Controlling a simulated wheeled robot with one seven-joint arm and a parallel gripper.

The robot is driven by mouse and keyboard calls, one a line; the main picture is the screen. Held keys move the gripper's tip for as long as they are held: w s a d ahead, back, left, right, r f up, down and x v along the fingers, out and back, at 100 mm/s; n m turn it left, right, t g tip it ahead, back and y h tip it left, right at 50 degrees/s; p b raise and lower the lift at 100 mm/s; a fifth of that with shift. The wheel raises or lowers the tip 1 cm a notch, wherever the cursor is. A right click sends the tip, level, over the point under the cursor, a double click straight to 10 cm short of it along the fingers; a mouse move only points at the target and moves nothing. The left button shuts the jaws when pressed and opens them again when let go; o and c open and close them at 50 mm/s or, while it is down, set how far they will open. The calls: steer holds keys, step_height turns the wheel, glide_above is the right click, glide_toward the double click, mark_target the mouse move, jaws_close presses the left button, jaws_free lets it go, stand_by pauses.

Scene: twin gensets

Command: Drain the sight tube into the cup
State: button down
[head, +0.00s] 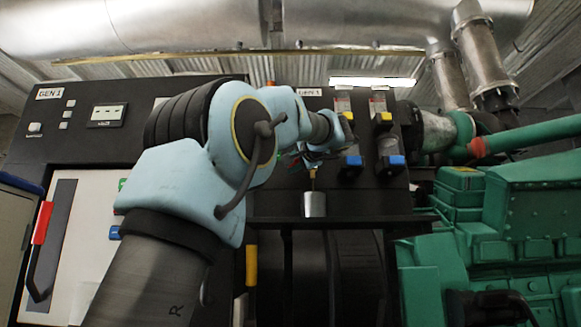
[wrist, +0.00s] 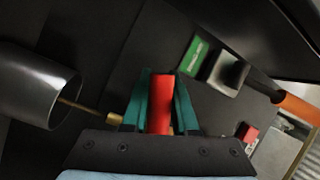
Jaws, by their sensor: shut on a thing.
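My gripper (wrist: 161,82) has its green fingers shut on a red handle (wrist: 160,108), one finger on each side. In the head view my own arm hides most of the gripper and the handle. A grey metal cup (head: 314,204) stands upright on a dark ledge; it also shows at the left of the wrist view (wrist: 38,85). A thin brass spout (head: 313,181) comes down to the cup's mouth; its brass end also shows in the wrist view (wrist: 112,117). I cannot see any liquid in the cup or a level in a tube.
Two tube fittings with yellow tops (head: 383,118) and blue lower handles (head: 352,161) are right of my wrist. A green engine (head: 530,210) fills the right. The dark ledge (head: 380,221) runs below the panel. A red lever (head: 40,225) is at far left.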

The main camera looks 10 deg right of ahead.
steer(key=shift+d+f+n+g+b, duration=0.3)
steer(key=shift+f+n, duration=0.2)
steer(key=shift+n, duration=0.3)
steer(key=shift+d+f+n+g+b, duration=0.15)
steer(key=shift+f+n+g, duration=0.3)
steer(key=shift+n, duration=0.35)
steer(key=c, duration=0.7)
jaws_free()
steer(key=shift+s, duration=0.1)
steer(key=b+v, duration=0.3)
steer(key=v, duration=0.7)
steer(key=shift+s+b, duration=0.3)
steer(key=shift+s, duration=0.1)
